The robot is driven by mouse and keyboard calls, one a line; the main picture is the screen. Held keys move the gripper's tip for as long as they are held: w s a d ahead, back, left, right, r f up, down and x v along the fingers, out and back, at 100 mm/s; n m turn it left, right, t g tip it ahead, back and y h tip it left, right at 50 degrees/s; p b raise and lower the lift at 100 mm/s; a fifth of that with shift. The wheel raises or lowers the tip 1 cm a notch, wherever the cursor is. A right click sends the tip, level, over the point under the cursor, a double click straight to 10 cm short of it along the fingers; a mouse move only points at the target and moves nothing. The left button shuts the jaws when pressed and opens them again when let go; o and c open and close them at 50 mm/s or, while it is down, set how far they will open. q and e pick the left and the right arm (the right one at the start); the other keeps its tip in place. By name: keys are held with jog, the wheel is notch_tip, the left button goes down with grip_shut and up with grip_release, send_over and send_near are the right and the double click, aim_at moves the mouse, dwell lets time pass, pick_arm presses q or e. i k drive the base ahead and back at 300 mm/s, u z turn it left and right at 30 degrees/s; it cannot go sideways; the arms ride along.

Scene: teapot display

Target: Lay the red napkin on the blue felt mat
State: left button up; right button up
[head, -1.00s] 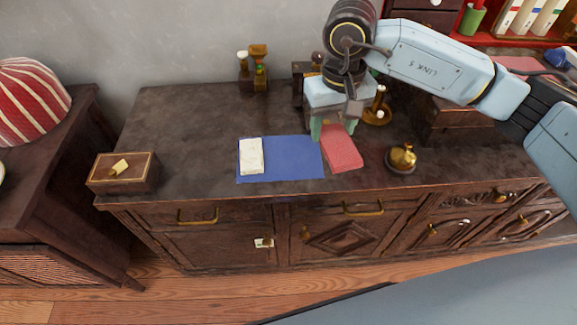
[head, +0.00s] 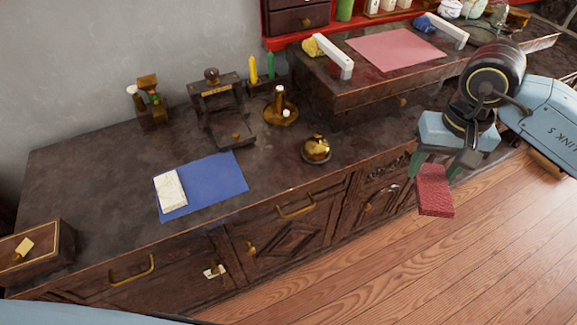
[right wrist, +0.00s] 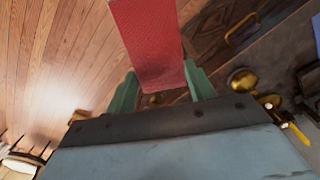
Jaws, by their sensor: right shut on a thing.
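The red napkin (head: 435,197) is in my right gripper (head: 432,168), hanging in front of the cabinet's right part with wooden floor behind it. In the right wrist view the napkin (right wrist: 148,40) reaches out between the green fingers of the gripper (right wrist: 162,88). The blue felt mat (head: 218,183) lies flat on the cabinet top at the left, well away from the napkin. A folded white cloth (head: 170,190) lies on the mat's left part. My left gripper is not in view.
A brass pot (head: 316,149) and a brass candle holder (head: 281,110) stand on the cabinet top (head: 90,160) right of the mat. A dark wooden stand (head: 225,115) is behind the mat. A raised shelf with a pink cloth (head: 396,50) is at the back right. The mat's right part is bare.

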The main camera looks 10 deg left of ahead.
aim_at(212, 178)
jog(key=z, duration=0.75)
jog(key=k, duration=1.05)
jog(key=u, duration=1.75)
jog(key=i, duration=1)
jog(key=z, duration=0.05)
